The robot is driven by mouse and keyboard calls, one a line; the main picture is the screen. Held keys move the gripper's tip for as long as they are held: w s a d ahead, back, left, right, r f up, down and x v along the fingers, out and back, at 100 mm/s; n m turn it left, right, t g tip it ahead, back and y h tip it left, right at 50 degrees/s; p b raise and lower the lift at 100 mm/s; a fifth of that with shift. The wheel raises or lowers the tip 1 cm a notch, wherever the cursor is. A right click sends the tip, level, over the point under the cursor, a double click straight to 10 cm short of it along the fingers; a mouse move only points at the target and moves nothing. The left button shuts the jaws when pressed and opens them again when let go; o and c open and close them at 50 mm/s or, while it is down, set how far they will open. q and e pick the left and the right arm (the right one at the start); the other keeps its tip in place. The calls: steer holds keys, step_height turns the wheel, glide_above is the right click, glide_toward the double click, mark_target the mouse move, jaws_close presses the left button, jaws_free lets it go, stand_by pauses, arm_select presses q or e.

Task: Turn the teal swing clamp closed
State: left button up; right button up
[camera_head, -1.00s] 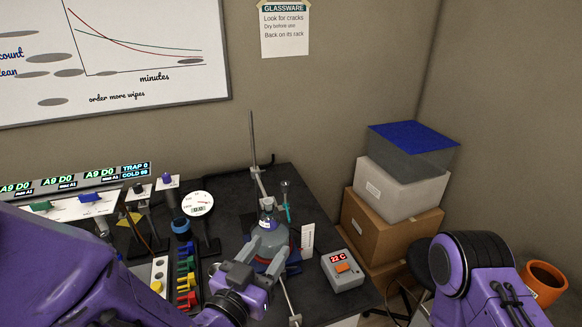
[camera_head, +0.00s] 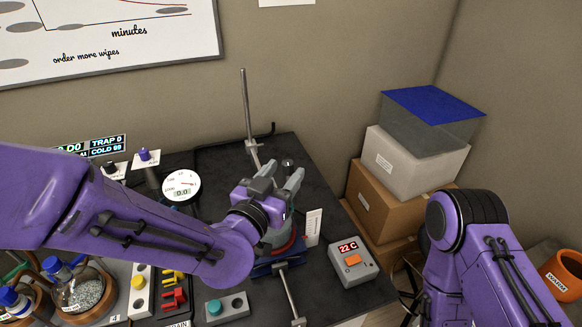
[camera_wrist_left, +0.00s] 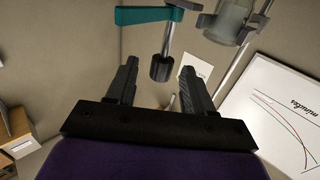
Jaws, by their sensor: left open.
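The teal swing clamp (camera_wrist_left: 150,16) shows at the top of the left wrist view as a teal bar. A grey rod runs from it to a black cylindrical knob (camera_wrist_left: 161,68). My left gripper (camera_wrist_left: 159,65) is open, and the knob appears between its two fingertips in that view. I cannot tell how far ahead of the fingers the knob is. In the head view my left gripper (camera_head: 284,171) is above the apparatus on the bench and hides the clamp. My right arm shows at the right, but its gripper is out of view.
A tall metal rod (camera_head: 247,115) stands behind the gripper. A white box reading 22 C (camera_head: 352,263) sits to the right on the dark bench. A gauge (camera_head: 181,186) stands to the left. Stacked boxes (camera_head: 395,205) stand right of the bench.

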mark_target(292, 162)
arm_select(q)
steer(key=x, duration=0.4)
steer(key=shift+w+f+p, duration=0.1)
steer(key=shift+w+p, duration=0.15)
steer(key=shift+p, duration=0.15)
steer(key=shift+w+d, duration=0.1)
steer(key=shift+w, duration=0.15)
steer(key=shift+s, duration=0.3)
steer(key=shift+w, duration=0.2)
steer(key=c, duration=0.7)
steer(key=shift+c, duration=1.3)
arm_select(e)
steer(key=shift+w+r, duration=0.15)
steer(key=shift+r, duration=0.65)
